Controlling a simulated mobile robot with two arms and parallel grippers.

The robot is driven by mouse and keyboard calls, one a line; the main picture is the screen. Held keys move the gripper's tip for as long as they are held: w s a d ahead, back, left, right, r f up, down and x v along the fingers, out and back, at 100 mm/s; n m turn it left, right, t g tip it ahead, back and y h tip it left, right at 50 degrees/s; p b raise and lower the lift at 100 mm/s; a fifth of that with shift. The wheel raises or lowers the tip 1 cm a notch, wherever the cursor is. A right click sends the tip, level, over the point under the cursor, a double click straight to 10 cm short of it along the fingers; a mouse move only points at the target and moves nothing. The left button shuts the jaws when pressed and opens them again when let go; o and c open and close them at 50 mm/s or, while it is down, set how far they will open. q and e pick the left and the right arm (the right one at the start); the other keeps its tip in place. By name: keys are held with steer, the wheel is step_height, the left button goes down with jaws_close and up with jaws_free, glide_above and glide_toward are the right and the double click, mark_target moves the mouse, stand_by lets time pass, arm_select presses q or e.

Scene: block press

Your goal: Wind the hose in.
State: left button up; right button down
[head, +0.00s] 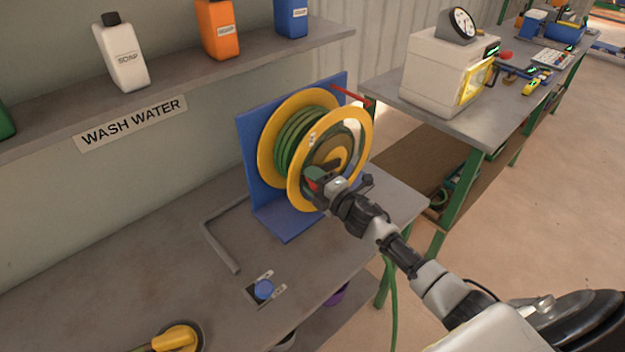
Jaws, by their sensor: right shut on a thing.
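The hose reel (268,150) has yellow flanges and stands on a blue bracket (255,145) on the grey bench. Green hose (293,140) is wound in several turns on its drum. A length of green hose (391,300) hangs down past the bench's right end. My right gripper (318,184) is at the front face of the reel, near the lower part of its front flange. It is shut on what seems to be the reel's crank handle, which the gripper mostly hides. My left gripper is not in view.
A blue round knob (263,289) on a plate, a bent grey bar (222,250) and a yellow handle (176,338) are on the bench. A shelf with bottles runs above. A second table (425,115) holds a cream machine (440,75) with a gauge.

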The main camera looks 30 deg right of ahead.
mark_target(309, 160)
steer(key=shift+w+d+r+m+p, duration=0.1)
steer(key=shift+d+r+m+p, duration=0.1)
steer(key=shift+r+m+p, duration=0.35)
steer(key=shift+d+r+m+p, duration=0.15)
steer(key=shift+r+m+p, duration=0.2)
steer(key=shift+r+m, duration=0.3)
steer(key=shift+w+d+r+m+p, duration=0.1)
steer(key=shift+d+r+m+p, duration=0.2)
steer(key=shift+r+m+p, duration=0.4)
steer(key=shift+f, duration=0.1)
steer(key=c, duration=0.7)
jaws_free()
steer(key=shift+d, duration=0.1)
steer(key=shift+o, duration=0.2)
